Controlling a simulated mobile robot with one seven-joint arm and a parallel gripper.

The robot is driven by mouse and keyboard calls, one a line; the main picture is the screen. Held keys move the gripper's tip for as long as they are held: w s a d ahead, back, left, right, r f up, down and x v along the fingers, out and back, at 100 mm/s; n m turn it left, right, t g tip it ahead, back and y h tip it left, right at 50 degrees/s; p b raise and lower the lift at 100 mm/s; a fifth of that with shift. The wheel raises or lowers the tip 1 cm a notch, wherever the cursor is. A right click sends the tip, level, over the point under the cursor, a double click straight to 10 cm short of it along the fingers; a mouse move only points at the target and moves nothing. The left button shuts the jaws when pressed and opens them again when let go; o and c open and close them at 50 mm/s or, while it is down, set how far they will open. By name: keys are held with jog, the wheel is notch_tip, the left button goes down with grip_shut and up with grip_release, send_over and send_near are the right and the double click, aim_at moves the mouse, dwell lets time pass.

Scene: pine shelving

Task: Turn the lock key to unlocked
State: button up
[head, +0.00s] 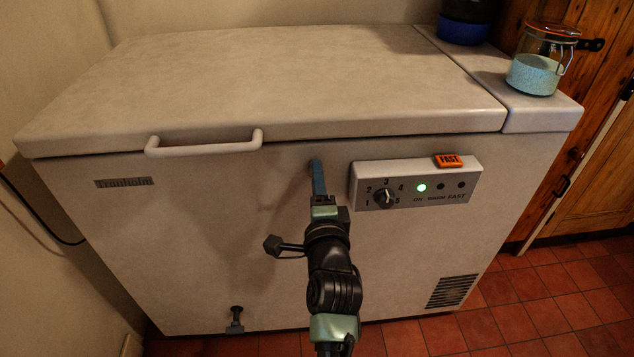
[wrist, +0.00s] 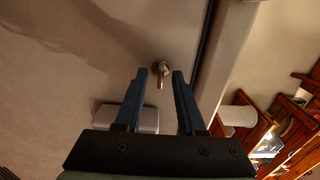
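The lock key (wrist: 161,74) is a small metal piece in the front wall of a white chest freezer (head: 215,230). In the wrist view it shows between the tips of my gripper's two blue fingers. My gripper (wrist: 159,74) is open, with a gap between each finger and the key. I cannot tell how deep the tips are relative to the key. In the head view my gripper (head: 317,165) points at the front wall just left of the control panel (head: 428,183) and hides the key. The key's lock setting cannot be read.
The freezer lid (head: 270,80) is closed, its handle (head: 204,146) left of my gripper. The panel has a dial (head: 384,198), a lit green lamp and an orange FAST switch (head: 448,161). A glass jar (head: 536,72) and a dark blue container (head: 465,22) stand on top at the right.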

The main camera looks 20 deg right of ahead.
jog(key=shift+w+d, duration=0.1)
jog(key=shift+w, duration=0.25)
grip_shut()
jog(key=shift+n, duration=0.4)
jog(key=shift+n+b, duration=0.95)
jog(key=shift+n, duration=7.55)
